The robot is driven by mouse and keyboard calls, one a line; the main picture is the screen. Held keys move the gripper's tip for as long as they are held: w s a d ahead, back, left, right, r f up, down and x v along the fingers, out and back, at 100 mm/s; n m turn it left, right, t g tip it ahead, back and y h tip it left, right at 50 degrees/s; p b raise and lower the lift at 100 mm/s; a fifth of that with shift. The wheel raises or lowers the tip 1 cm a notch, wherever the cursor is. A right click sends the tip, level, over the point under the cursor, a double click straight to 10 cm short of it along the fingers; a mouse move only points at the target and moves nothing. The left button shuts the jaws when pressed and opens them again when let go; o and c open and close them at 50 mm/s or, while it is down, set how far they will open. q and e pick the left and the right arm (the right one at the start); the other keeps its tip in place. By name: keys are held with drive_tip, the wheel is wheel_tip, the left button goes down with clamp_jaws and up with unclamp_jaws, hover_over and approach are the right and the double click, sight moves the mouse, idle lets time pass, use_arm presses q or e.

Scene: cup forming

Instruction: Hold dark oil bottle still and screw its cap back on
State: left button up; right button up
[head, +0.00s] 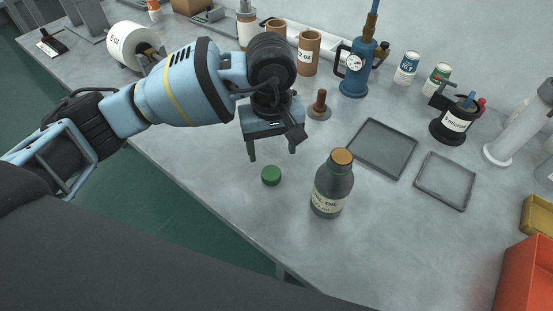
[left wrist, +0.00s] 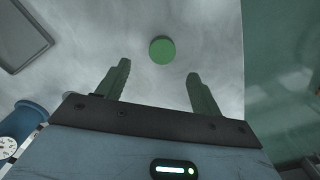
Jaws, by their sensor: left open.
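The dark oil bottle (head: 333,185) stands upright on the grey bench, with a pale label low on its side and a brown-orange disc at its mouth. A green cap (head: 271,175) lies on the bench to the left of the bottle, apart from it. The cap also shows in the left wrist view (left wrist: 162,50), ahead of and between the fingertips. My left gripper (head: 272,150) is open and empty, above and just behind the cap in the head view. Its two fingers also show in the left wrist view (left wrist: 158,80). My right gripper is not in view.
Two shallow dark trays (head: 382,148) (head: 445,181) lie right of the bottle. A brown-knobbed stamp (head: 319,106) stands behind my left gripper. A blue pump with gauge (head: 356,70) is farther back. An orange bin (head: 526,275) is at lower right. The bench's front edge runs left of the cap.

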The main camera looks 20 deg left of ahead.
sight(271, 173)
use_arm(q)
drive_tip(key=shift+s, duration=0.15)
drive_tip(key=shift+f, duration=1.45)
wheel_tip(271, 173, down, 4)
drive_tip(key=shift+a+f+p, duration=0.1)
drive_tip(key=shift+a+p, duration=0.05)
drive_tip(key=shift+p, duration=0.25)
drive_tip(key=shift+f, duration=0.35)
drive_tip(key=c, duration=0.9)
drive_tip(key=shift+c, duration=0.7)
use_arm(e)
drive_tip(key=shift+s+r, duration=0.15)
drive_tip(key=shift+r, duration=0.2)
